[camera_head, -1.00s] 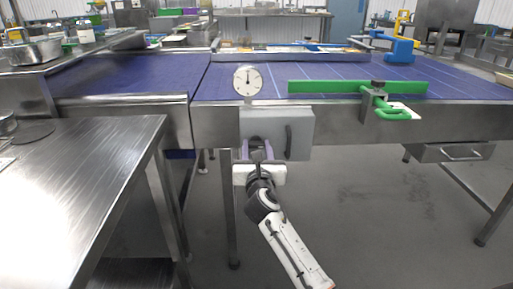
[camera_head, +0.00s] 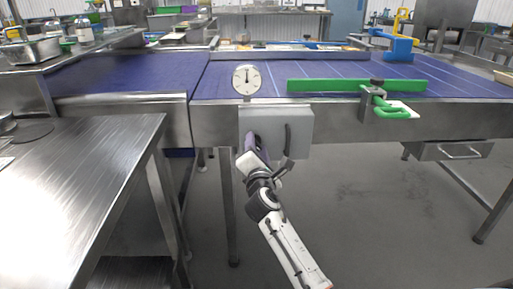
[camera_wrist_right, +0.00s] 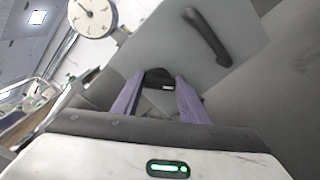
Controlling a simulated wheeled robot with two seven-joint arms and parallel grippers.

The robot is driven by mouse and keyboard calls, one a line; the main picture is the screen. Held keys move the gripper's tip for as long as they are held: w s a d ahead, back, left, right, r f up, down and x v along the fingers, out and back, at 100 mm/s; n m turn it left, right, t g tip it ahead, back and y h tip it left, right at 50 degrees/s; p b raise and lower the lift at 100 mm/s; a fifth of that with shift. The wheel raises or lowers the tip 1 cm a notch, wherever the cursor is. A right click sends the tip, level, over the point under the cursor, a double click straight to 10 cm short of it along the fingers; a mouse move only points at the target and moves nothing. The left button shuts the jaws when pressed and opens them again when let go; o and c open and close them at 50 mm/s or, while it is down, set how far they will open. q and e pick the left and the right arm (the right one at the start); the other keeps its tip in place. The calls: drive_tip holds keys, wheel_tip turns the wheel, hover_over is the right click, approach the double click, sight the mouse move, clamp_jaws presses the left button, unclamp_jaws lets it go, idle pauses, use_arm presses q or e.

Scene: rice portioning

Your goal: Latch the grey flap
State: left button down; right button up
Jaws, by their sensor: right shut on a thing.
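The grey flap (camera_head: 302,122) is a flat panel on the front side of the conveyor, below a round white dial, and it looks closed. A dark handle (camera_wrist_right: 208,37) stands on it, to the right of my right gripper. My right gripper (camera_head: 251,142) is at the flap's lower left, tilted. In the right wrist view its purple fingers (camera_wrist_right: 156,92) are shut on a small black knob (camera_wrist_right: 158,76) at the flap. The fingers hide part of the knob. My left gripper is not in view.
The dial (camera_head: 246,79) stands just above the flap. A green bar (camera_head: 340,86) with a clamp and green handle (camera_head: 392,111) is to the right. A steel table (camera_head: 75,190) fills the lower left. The floor at the right is clear.

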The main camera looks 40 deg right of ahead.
drive_tip(key=m+b, duration=0.1)
drive_tip(key=m, duration=0.4)
drive_tip(key=shift+f, duration=0.15)
use_arm(q)
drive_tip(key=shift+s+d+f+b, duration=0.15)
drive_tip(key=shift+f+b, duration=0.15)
drive_tip(key=shift+b, duration=0.05)
use_arm(e)
drive_tip(key=shift+m, duration=1.2)
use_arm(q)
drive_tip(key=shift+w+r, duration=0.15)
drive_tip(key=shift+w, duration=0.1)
use_arm(e)
drive_tip(key=o, duration=1)
drive_tip(key=shift+o, duration=0.2)
